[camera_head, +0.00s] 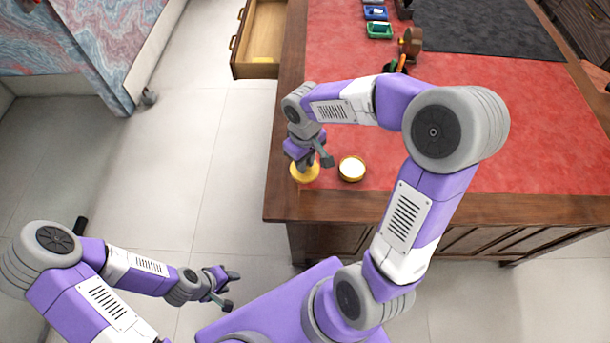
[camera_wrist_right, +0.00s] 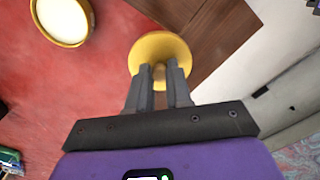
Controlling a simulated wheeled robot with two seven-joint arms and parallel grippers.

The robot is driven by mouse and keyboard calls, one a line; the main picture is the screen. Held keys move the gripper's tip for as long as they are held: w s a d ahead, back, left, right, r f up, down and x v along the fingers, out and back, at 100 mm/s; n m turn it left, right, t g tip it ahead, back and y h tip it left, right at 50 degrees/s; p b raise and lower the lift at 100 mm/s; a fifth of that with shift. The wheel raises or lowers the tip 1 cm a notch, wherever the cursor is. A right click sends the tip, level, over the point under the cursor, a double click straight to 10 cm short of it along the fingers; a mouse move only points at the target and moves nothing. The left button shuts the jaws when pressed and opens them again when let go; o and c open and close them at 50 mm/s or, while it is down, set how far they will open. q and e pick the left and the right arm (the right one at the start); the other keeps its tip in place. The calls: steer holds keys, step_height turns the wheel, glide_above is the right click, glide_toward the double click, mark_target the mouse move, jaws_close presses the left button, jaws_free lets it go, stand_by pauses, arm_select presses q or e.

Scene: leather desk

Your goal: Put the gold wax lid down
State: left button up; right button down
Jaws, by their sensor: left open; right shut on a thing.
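The gold wax lid (camera_wrist_right: 160,49) is a round gold disc near the desk's edge. It also shows in the head view (camera_head: 304,173), partly hidden under my right gripper (camera_head: 313,162). In the right wrist view my right gripper (camera_wrist_right: 159,72) has its fingertips closed on the lid's middle. I cannot tell whether the lid touches the desk. The open round gold tin with pale wax (camera_head: 352,168) stands on the red leather just right of the lid; it is at the top left of the wrist view (camera_wrist_right: 65,20). My left gripper (camera_head: 230,288) is open and empty, off the desk.
The desk has a red leather top (camera_head: 480,120) with a wooden border (camera_head: 400,207). An open drawer (camera_head: 262,35) juts out at the far left. Small coloured boxes (camera_head: 379,30), a brown tool (camera_head: 411,43) and a dark mat (camera_head: 480,25) lie farther back.

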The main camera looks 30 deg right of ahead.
step_height(320, 180, down, 6)
steer(key=shift+r+b, duration=0.15)
steer(key=shift+b, duration=0.8)
steer(key=c, duration=1)
jaws_free()
steer(key=shift+c, duration=0.2)
step_height(320, 180, up, 12)
steer(key=p, duration=0.4)
